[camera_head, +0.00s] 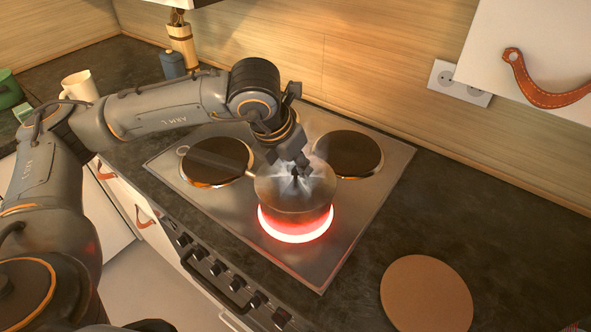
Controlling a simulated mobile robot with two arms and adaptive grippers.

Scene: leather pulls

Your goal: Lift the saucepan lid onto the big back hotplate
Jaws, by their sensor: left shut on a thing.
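The metal saucepan (292,212) stands on the glowing red front hotplate (297,236). Its long handle reaches left over the dark front-left hotplate (214,175). The shiny round lid (275,184) is at the top of the pan; whether it rests on the rim or is slightly raised I cannot tell. My left gripper (299,172) points down at the lid's middle and is shut on its knob, which the fingers mostly hide. A large dark back hotplate (347,153) lies bare to the right of the gripper. Another back hotplate is mostly hidden behind my left arm. My right gripper is out of view.
A round brown board (426,294) lies on the dark counter at the lower right. A cream mug (80,87), a blue jar (172,65) and a utensil holder (183,42) stand at the back left. A cabinet door with a leather pull (545,92) hangs at the upper right.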

